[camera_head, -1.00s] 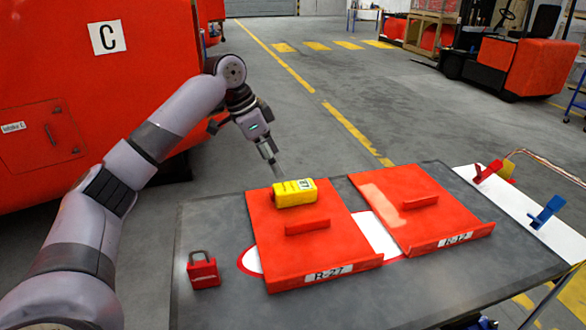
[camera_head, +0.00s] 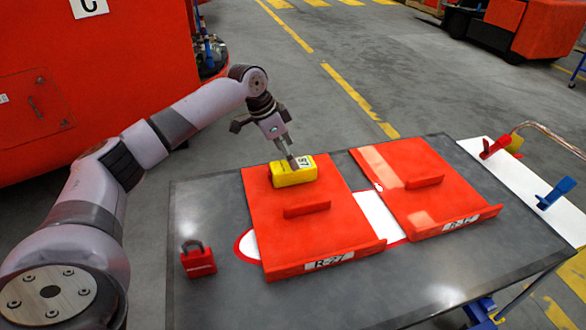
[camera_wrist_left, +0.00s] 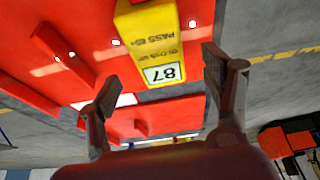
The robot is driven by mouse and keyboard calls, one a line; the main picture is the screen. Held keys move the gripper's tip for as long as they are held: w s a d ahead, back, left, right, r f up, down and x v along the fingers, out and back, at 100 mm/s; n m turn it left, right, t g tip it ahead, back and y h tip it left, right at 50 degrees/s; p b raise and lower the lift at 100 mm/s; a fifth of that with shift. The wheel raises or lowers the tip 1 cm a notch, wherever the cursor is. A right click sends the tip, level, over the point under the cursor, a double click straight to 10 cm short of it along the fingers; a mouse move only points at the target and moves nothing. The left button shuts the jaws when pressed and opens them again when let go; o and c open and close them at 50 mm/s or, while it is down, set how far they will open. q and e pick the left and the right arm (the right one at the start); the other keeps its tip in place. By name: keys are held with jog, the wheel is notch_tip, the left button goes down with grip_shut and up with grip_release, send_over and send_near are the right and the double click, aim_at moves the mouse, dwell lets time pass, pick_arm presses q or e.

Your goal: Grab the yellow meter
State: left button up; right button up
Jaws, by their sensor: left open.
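The yellow meter (camera_head: 292,172) lies on the back part of the red panel marked R-27 (camera_head: 276,225). It is a yellow block with a white label. My left gripper (camera_head: 291,160) is at the meter's back edge in the head view, pointing down. In the left wrist view the meter (camera_wrist_left: 150,40) shows its label reading 87 and lies between and beyond the two spread fingers of my left gripper (camera_wrist_left: 157,88). The fingers are open and empty; whether they touch the meter I cannot tell. My right gripper is not in view.
A second red panel (camera_head: 400,170) lies to the right on the grey table (camera_head: 215,295). A red padlock (camera_head: 198,260) stands at the left. Red (camera_head: 494,147) and blue (camera_head: 556,192) clamps sit on the white board at the right. A large red machine body stands behind my arm.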

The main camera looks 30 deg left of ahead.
pick_arm(q)
jog(key=shift+d+f, duration=0.15)
jog(key=shift+f, duration=0.3)
jog(key=x, duration=0.1)
jog(key=p+x, duration=0.1)
jog(key=x, duration=0.2)
jog(key=shift+s+a+f+p, duration=0.2)
jog(key=shift+a+f+p, duration=0.1)
jog(key=shift+p, duration=0.1)
jog(key=shift+w+d+f, duration=0.1)
jog(key=shift+d+f, duration=0.05)
jog(key=shift+f, duration=0.15)
jog(key=shift+c, duration=0.3)
jog(key=c, duration=0.9)
jog(key=shift+r, duration=0.1)
jog(key=c, duration=0.6)
